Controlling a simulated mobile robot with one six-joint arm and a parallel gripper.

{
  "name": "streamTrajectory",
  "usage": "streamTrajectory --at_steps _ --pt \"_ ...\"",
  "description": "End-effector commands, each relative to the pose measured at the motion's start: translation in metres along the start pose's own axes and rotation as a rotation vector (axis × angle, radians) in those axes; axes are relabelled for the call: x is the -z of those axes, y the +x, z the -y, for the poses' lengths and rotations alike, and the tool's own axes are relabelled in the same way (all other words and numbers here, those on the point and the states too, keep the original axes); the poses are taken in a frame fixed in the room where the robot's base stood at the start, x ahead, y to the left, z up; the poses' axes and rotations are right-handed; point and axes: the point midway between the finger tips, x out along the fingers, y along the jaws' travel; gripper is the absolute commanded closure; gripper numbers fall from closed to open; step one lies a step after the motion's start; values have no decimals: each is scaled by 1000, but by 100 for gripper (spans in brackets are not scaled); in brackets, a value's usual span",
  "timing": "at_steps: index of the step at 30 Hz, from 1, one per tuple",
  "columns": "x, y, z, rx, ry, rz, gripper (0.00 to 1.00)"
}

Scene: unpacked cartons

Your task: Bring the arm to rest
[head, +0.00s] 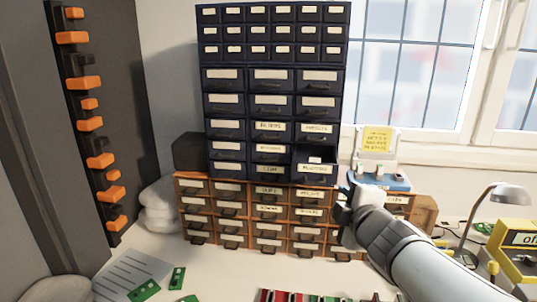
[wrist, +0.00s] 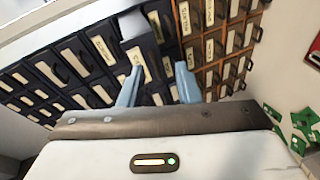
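My arm reaches in from the lower right in the head view, and my gripper (head: 350,200) is in front of the right side of the drawer cabinets. In the wrist view my gripper (wrist: 160,85) shows two pale blue fingers standing apart, with nothing visible between them. Behind the fingers are labelled drawer fronts. One dark drawer (wrist: 139,42) sticks out from the others, close to the left finger; whether they touch I cannot tell. In the head view a dark drawer (head: 314,172) at the lower right of the black cabinet is pulled partly open.
The black drawer cabinet (head: 238,88) stands on a wooden drawer unit (head: 229,214). A desk lamp (head: 508,194) and a yellow box (head: 515,240) are at the right. Green circuit boards (head: 145,290) lie on the white table (head: 215,276). Orange-handled bins line the left wall.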

Motion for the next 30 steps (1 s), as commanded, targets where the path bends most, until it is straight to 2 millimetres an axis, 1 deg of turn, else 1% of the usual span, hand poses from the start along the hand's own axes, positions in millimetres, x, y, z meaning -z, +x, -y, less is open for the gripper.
streamTrajectory --at_steps 2,4,6,8,9,11,12,15,18,21,24,30 --pt "-15 -4 3 50 155 112 70" --pt "-29 -10 16 111 321 230 70" --pt "-39 -20 33 180 489 348 70" --pt "-43 -31 51 247 629 448 70" --pt "-43 -39 63 296 719 514 70" --pt "-40 -54 81 371 844 608 70" --pt "-36 -64 93 422 920 668 70" --pt "-22 -88 116 539 1072 796 70" --pt "-9 -107 131 629 1168 886 70" --pt "-1 -118 138 680 1219 937 70" --pt "2 -122 141 698 1236 955 70" --pt "2 -122 142 698 1236 955 70"
